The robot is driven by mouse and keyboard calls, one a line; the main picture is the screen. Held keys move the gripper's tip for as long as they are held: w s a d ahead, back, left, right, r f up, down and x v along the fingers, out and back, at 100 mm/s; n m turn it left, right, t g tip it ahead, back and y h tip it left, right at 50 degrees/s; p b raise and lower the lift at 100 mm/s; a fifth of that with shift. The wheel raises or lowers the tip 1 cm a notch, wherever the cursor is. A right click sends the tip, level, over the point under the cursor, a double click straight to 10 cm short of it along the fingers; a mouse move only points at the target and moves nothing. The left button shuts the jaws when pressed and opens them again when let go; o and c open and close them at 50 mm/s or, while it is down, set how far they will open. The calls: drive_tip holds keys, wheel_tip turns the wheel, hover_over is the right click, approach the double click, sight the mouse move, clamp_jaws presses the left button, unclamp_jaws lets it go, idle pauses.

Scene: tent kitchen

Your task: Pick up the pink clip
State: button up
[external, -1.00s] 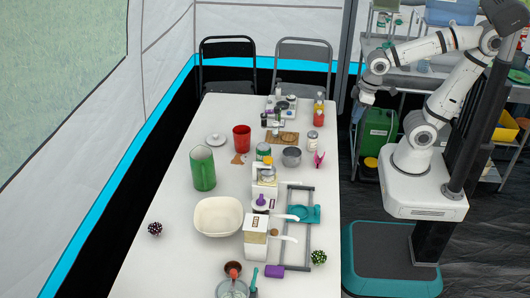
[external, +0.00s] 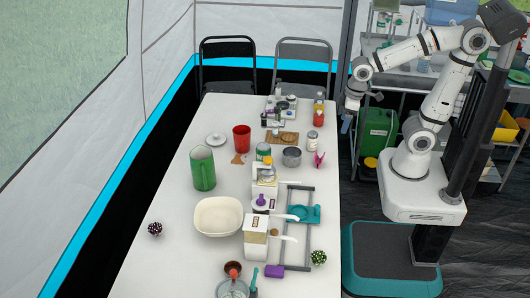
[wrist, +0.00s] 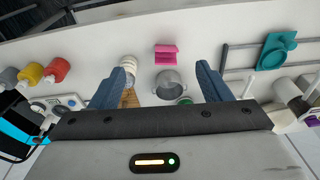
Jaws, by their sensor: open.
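The pink clip (external: 319,159) stands near the table's right edge, beside the metal pot (external: 291,156). In the wrist view the pink clip (wrist: 166,54) is above the pot, between and beyond the fingertips.
A white-lidded jar (external: 312,141) stands just behind the clip, with red and yellow bottles (external: 318,114) further back. A dark rack with a teal piece (external: 302,214) lies in front. The table's right edge (external: 332,180) beside the clip is clear.

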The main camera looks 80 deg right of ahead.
drive_tip(key=m+g+b, duration=0.1)
drive_tip(key=g+b, duration=0.1)
drive_tip(key=b, duration=0.2)
hover_over(316, 156)
drive_tip(key=f, duration=1)
drive_tip(key=shift+s+f, duration=0.25)
drive_tip(key=shift+f, duration=0.1)
drive_tip(key=f, duration=0.2)
drive_tip(key=f+b, duration=0.1)
drive_tip(key=f, duration=0.4)
drive_tip(key=shift+w+f, duration=0.2)
drive_tip(key=shift+w, duration=0.05)
drive_tip(key=shift+c, duration=0.3)
drive_tip(key=c, duration=1)
